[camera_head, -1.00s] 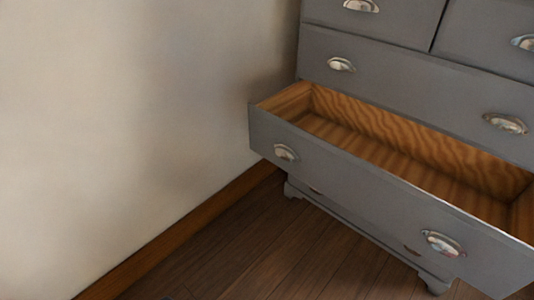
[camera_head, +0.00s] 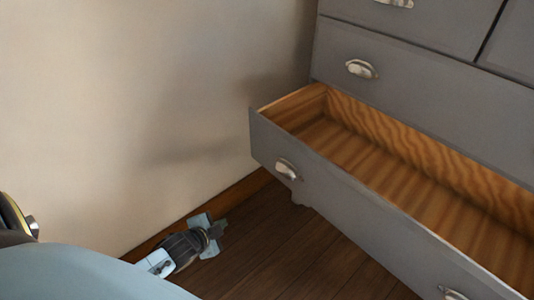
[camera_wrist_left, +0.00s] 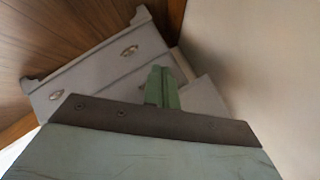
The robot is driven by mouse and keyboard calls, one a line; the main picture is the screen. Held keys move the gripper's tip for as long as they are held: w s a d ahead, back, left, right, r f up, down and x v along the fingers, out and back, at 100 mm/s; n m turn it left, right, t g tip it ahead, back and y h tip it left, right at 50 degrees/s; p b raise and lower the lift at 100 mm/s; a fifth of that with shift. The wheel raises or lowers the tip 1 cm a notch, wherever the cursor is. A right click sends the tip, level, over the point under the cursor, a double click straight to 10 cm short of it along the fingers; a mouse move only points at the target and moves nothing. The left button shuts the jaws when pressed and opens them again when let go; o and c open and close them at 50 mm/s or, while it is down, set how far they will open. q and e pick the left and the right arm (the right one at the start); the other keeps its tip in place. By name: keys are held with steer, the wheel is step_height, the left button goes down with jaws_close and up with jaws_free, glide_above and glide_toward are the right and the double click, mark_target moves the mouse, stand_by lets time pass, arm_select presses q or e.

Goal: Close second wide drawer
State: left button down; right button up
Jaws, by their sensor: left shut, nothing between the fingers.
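The second wide drawer (camera_head: 340,208) is pulled well out of the grey dresser. Its wooden inside is empty, and its front has a metal cup handle at the left (camera_head: 288,169) and another at the lower right (camera_head: 453,294). My left gripper (camera_head: 216,229) is shut and empty, low over the floor by the wall, left of the drawer front and apart from it. In the left wrist view its closed fingers (camera_wrist_left: 163,86) point toward the grey dresser (camera_wrist_left: 105,72), which appears tilted. My right gripper is out of view.
The closed wide drawer (camera_head: 425,90) is above the open one, with smaller closed drawers at the top. A beige wall (camera_head: 130,100) with a wooden baseboard (camera_head: 245,188) runs along the left. The dark wooden floor (camera_head: 290,250) in front is clear.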

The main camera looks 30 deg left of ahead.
arm_select(q)
steer(key=w+a+r+m+t+h, duration=0.1)
steer(key=w+r+m+t+h, duration=0.1)
steer(key=w+r+m+t, duration=0.35)
steer(key=m+t+h+b, duration=0.1)
steer(key=m+h, duration=0.4)
steer(key=m, duration=0.2)
glide_toward(273, 149)
steer(key=b+x, duration=0.2)
steer(key=x, duration=0.1)
steer(key=b+x, duration=0.1)
steer(key=x, duration=0.1)
steer(key=shift+w+d+f+b, duration=0.2)
steer(key=shift+w+b, duration=0.1)
steer(key=shift+b, duration=0.1)
steer(key=shift+w+d+r, duration=0.1)
steer(key=shift+w+d, duration=0.1)
steer(key=shift+w, duration=0.35)
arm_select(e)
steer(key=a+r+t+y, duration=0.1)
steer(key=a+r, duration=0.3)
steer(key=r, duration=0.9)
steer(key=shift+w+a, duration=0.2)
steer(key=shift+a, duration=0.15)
arm_select(q)
steer(key=shift+w, duration=0.1)
